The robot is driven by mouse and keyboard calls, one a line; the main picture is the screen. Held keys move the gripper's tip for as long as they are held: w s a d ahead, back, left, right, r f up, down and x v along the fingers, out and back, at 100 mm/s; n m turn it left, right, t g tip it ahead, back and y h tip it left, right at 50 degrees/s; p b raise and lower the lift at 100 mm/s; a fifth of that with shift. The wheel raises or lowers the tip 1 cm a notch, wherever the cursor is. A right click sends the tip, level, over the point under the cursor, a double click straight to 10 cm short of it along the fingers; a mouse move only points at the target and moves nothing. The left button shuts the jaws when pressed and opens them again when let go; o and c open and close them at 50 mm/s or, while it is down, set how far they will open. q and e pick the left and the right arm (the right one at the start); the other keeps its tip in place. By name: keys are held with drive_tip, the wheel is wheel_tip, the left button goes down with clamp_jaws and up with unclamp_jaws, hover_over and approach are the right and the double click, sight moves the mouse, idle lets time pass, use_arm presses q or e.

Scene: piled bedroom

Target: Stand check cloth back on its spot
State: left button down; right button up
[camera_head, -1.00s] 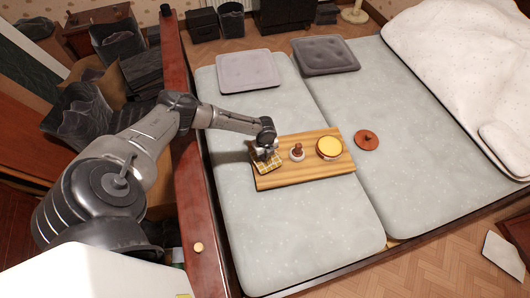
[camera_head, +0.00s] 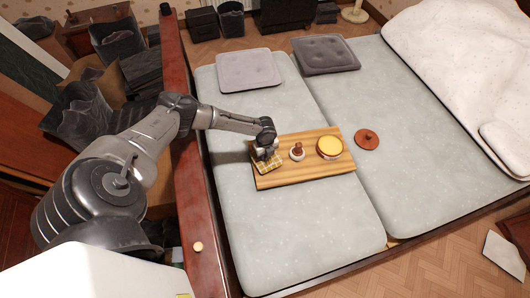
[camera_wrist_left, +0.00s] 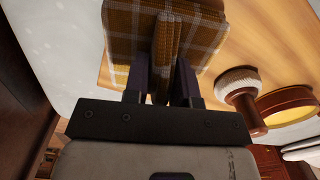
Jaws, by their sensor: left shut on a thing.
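The check cloth (camera_head: 268,164), yellow-brown with pale lines, is at the left end of a wooden board (camera_head: 290,179) on the bed. It also shows large in the left wrist view (camera_wrist_left: 200,35), with a raised fold between my fingers. My left gripper (camera_head: 266,152) is shut on that fold; in the left wrist view my gripper (camera_wrist_left: 162,85) hides the lower part of the cloth. Whether the cloth's underside touches the board cannot be told. My right gripper is not in view.
A red-brown disc (camera_head: 366,140) lies on the mattress to the right. Two grey cushions (camera_head: 248,70) (camera_head: 325,54) lie farther back. A wooden bed rail (camera_head: 190,190) runs along the left.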

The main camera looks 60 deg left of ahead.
use_arm(q)
drive_tip(key=shift+f+b, duration=0.5)
drive_tip(key=shift+f, duration=0.2)
drive_tip(key=c, duration=0.9)
unclamp_jaws()
drive_tip(key=shift+o, duration=0.2)
drive_tip(key=shift+r, duration=0.1)
drive_tip(key=shift+r+p, duration=0.95)
wheel_tip(320, 180, up, 6)
drive_tip(key=p, duration=0.5)
drive_tip(key=shift+f, duration=0.15)
drive_tip(key=shift+r, duration=0.2)
